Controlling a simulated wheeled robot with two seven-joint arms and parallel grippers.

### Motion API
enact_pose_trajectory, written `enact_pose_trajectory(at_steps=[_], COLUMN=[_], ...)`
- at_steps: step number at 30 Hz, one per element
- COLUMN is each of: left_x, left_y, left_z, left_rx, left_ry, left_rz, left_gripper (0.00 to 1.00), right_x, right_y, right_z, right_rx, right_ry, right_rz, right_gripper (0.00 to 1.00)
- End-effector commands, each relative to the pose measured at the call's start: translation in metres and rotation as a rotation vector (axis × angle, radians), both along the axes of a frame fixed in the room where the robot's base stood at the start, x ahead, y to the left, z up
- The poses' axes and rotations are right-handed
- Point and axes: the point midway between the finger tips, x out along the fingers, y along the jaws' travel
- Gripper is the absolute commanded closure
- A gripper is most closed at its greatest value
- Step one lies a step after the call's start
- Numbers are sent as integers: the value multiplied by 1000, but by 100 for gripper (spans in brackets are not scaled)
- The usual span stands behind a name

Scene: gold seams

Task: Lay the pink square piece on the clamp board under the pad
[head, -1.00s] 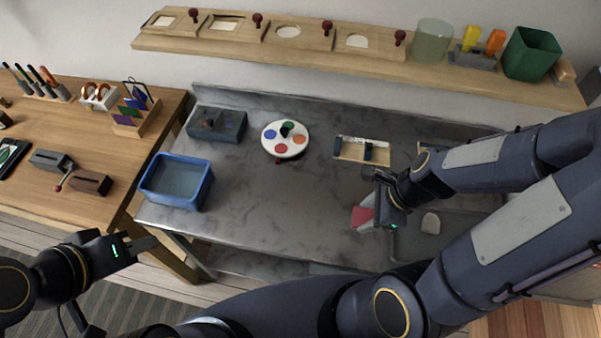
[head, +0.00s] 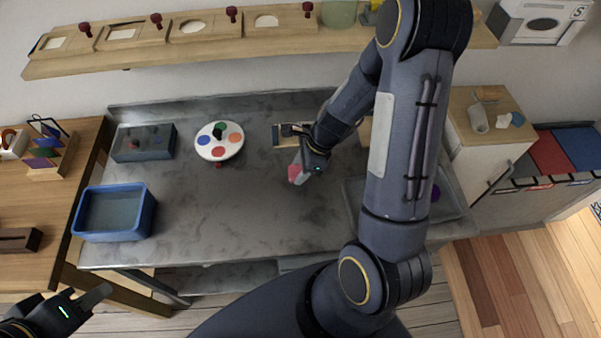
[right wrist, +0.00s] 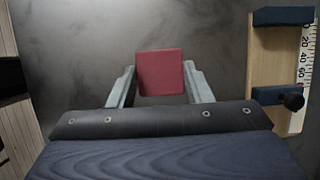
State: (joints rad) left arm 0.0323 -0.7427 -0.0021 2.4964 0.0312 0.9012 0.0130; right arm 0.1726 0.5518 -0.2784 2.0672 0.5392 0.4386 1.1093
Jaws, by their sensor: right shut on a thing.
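The pink square piece (right wrist: 160,70) is between the two fingers of my right gripper (right wrist: 159,84), its far part sticking out past the tips. In the head view the piece (head: 294,175) shows beside the right gripper (head: 300,170), over the grey worktop. The clamp board (right wrist: 264,73), pale wood with dark blue bars, a dark knob and a white scale, is to the right in the wrist view, apart from the piece. In the head view the board (head: 280,141) is partly hidden by my right gripper; I cannot make out the pad. My left gripper (head: 92,300) is at the lower left, away from the worktop.
A blue bin (head: 114,236), a dark grey box (head: 120,153) and a round palette with coloured spots (head: 205,150) stand left on the worktop (head: 220,245). A grey tray (head: 352,208) lies right, partly behind my arm. The front middle is clear.

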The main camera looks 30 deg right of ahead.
Motion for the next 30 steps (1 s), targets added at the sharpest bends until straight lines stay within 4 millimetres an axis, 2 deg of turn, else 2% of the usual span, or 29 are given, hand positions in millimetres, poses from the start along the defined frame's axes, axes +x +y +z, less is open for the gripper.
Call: enact_pose_trajectory(at_steps=[1, 4, 17, 18, 21, 22, 30], left_x=[0, 0, 0, 0, 0, 0, 0], left_y=[0, 0, 0, 0, 0, 0, 0], left_z=[-1, -1, -6, -4, -4, -4, -3], left_rx=[0, 0, 0, 0, 0, 0, 0], left_ry=[0, 0, 0, 0, 0, 0, 0], left_rz=[0, 0, 0, 0, 0, 0, 0], left_gripper=[67, 67, 67, 67, 67, 67, 67], right_x=[-3, -2, -2, -2, -2, -2, -2], right_y=[0, 0, 0, 0, 0, 0, 0], right_z=[-11, -21, -28, -26, -26, -26, -25], right_rx=[3, 2, 0, 0, 0, 0, 0], right_ry=[8, 6, 3, 3, 3, 3, 3], right_rz=[-5, -3, -1, -1, -1, -1, -1], right_gripper=[80, 80, 80, 50, 37, 33, 33])
